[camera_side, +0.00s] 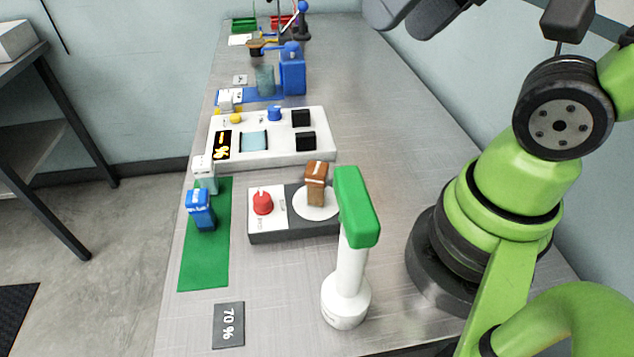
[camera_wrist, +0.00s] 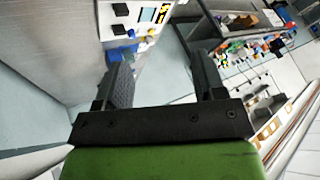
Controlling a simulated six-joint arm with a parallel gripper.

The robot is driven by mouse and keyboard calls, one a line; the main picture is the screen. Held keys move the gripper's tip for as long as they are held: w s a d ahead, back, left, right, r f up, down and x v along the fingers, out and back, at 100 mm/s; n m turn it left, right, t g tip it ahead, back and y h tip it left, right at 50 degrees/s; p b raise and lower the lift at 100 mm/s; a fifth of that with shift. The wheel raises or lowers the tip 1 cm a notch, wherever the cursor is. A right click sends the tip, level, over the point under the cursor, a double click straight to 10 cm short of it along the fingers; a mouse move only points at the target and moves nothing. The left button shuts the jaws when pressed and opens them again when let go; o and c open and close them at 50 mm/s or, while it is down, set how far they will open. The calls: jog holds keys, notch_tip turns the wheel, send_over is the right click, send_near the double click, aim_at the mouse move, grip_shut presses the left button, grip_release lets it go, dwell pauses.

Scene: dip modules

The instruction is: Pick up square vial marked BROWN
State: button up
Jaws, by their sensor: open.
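The brown square vial (camera_side: 316,185) stands upright on the round white plate of a dark grey and white device with a red knob (camera_side: 262,203) in the side view. It stands just left of a white post with a green head (camera_side: 357,205). I cannot make out the brown vial in the wrist view. My gripper (camera_wrist: 165,78) is open in the wrist view, its two dark fingers wide apart with nothing between them. The gripper is well away from the vial.
A blue vial (camera_side: 201,209) and a pale vial (camera_side: 205,172) stand on or by the green mat (camera_side: 205,262). Behind lies a white panel (camera_side: 270,155) with black blocks. The table's right side is largely clear.

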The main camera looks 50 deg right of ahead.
jog(key=w+a+f+n+g+h, duration=0.1)
jog(key=w+f+n+g, duration=0.4)
jog(key=w+f, duration=0.25)
jog(key=n+g+h, duration=0.1)
jog(key=n+g, duration=0.1)
jog(key=n, duration=0.1)
send_over(317, 167)
notch_tip(317, 167, down, 7)
jog(key=shift+w+a+r, duration=0.1)
notch_tip(317, 167, down, 4)
jog(key=shift+f, duration=3)
jog(key=c, duration=1.1)
jog(key=shift+r, duration=0.1)
